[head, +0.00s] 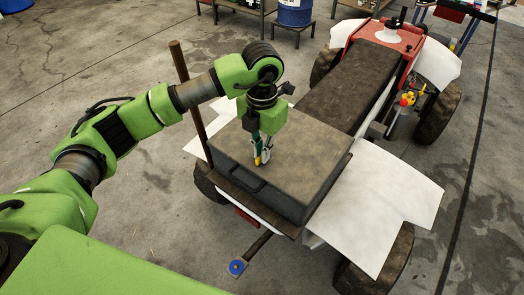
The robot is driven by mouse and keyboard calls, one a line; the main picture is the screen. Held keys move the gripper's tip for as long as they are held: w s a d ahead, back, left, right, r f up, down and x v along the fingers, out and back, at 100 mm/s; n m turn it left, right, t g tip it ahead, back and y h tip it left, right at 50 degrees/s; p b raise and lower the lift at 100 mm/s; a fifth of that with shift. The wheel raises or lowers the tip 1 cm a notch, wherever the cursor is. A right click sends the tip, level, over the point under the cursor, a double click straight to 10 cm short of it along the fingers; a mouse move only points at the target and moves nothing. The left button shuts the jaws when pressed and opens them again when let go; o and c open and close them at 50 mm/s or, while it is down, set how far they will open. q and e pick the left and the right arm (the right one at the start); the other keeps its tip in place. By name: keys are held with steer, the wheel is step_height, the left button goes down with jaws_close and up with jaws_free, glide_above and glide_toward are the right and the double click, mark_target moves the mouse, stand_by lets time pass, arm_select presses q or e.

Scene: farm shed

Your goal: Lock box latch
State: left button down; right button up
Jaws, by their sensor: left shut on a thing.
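A dark grey metal box (310,165) with a closed flat lid sits on the rear of a tractor. A dark handle-like fitting (247,179) shows on its near side. My left gripper (261,157) points down over the lid, toward its near half. It is shut on a small piece with a yellow tip (257,161). The fingers hide most of this piece, and I cannot tell whether it is the latch. No separate latch shows clearly. My right gripper is not in view.
The tractor has a long dark hood (345,88), white fenders (385,205) and a red nose (382,38). A brown post (186,85) stands left of the box. A blue barrel (295,12) is behind. Concrete floor is clear at left.

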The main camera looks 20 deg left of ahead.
arm_select(q)
steer(key=shift+w+r, duration=0.1)
steer(key=c, duration=2.2)
jaws_free()
step_height(320, 180, up, 12)
steer(key=shift+f, duration=0.1)
